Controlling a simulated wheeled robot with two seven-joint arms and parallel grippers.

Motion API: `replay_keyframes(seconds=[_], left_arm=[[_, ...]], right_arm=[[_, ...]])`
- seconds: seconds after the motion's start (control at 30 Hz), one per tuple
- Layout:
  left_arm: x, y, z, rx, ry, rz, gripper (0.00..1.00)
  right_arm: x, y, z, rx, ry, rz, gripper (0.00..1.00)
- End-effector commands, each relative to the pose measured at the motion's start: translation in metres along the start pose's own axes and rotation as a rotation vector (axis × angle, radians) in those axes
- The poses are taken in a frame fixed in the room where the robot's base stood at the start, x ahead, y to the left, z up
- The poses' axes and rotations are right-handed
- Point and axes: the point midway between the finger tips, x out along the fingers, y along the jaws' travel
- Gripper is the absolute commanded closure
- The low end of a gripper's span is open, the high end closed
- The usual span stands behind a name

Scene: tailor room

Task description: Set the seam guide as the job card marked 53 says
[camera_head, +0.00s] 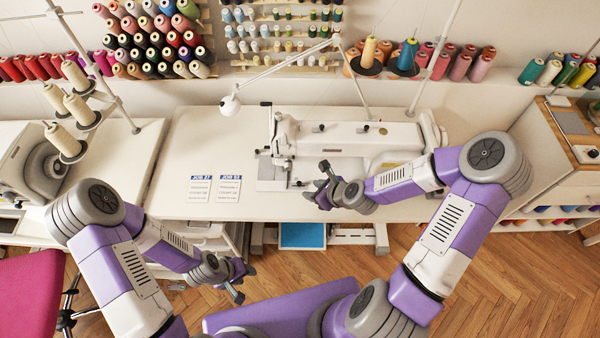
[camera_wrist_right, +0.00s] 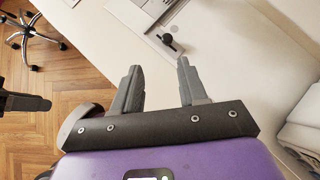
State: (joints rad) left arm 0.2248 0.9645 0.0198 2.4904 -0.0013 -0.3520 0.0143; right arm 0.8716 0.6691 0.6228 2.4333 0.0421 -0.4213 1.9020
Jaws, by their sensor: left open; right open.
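Two job cards lie side by side on the white sewing table: the left card (camera_head: 199,189) and the right card (camera_head: 228,188), which seems headed 53. Their smaller print is too fine to read. The white sewing machine (camera_head: 345,137) stands to their right. A small part with a dark knob, perhaps the seam guide (camera_wrist_right: 167,40), sits on the metal bed plate (camera_head: 268,174). My right gripper (camera_head: 314,182) is open and empty just right of the plate; its fingers (camera_wrist_right: 159,66) point toward the knob, apart from it. My left gripper (camera_head: 245,284) is open and empty before the table's front edge.
A lamp (camera_head: 231,104) reaches over the table from behind. The tabletop left of the cards is clear. A blue pedal (camera_head: 303,235) is below the table.

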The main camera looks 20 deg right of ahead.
Motion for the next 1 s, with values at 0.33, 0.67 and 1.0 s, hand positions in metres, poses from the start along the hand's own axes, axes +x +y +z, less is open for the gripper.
replay_keyframes(seconds=[0.33,0.67,1.0], left_arm=[[0.009,-0.003,0.000,0.000,-0.001,0.000,0.57],[0.016,-0.006,-0.001,0.000,0.000,0.000,0.57],[0.016,-0.006,-0.001,0.000,0.000,0.000,0.57]], right_arm=[[0.025,-0.008,0.005,0.099,-0.018,-0.019,0.58],[0.068,-0.010,0.006,0.098,-0.017,-0.020,0.58],[0.071,-0.010,0.006,0.099,-0.016,-0.021,0.58]])
